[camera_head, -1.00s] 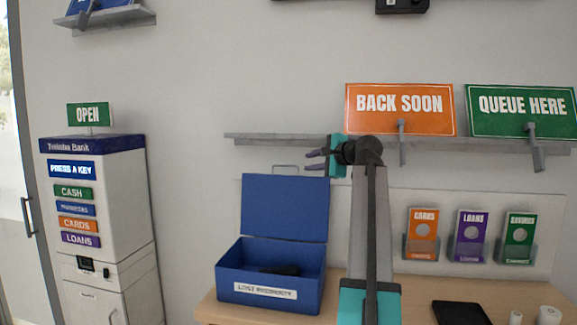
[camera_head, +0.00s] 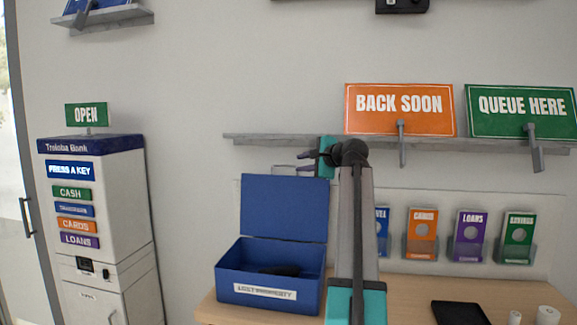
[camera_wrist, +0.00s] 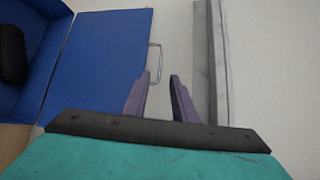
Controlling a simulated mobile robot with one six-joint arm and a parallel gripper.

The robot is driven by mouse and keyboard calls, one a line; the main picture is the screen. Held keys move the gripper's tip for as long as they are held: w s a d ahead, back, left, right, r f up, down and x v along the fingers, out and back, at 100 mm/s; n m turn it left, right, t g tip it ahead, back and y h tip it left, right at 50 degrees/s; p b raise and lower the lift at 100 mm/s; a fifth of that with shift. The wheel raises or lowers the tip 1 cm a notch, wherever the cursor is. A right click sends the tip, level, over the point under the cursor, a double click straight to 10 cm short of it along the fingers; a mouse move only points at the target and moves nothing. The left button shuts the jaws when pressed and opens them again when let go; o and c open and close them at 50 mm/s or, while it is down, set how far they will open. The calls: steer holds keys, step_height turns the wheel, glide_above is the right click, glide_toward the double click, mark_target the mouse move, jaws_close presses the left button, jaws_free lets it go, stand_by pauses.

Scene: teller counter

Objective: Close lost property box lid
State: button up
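The blue lost property box (camera_head: 268,293) stands on the counter with a dark item inside. Its blue lid (camera_head: 284,207) stands open, upright at the back, with a thin wire handle (camera_head: 284,169) on its top edge. In the wrist view the lid (camera_wrist: 100,62) lies to the left, and its handle (camera_wrist: 154,62) is just beyond my fingertips. My gripper (camera_head: 306,161) is near the lid's top right corner. In the wrist view its two purple fingers (camera_wrist: 160,82) are apart with nothing between them. I cannot tell the exact depth gap to the handle.
A grey wall shelf (camera_head: 250,139) runs just behind and above the lid. An orange sign (camera_head: 400,108) and a green sign (camera_head: 522,110) stand on it. Leaflet holders (camera_head: 422,235) and a black pad (camera_head: 461,314) are to the right. The counter (camera_head: 410,290) has bare room there.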

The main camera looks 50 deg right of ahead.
mark_target(286, 166)
steer(key=p+x, duration=0.2)
steer(key=x, duration=0.8)
steer(key=shift+c, duration=0.4)
jaws_close()
steer(key=shift+f, duration=0.1)
stand_by(0.9)
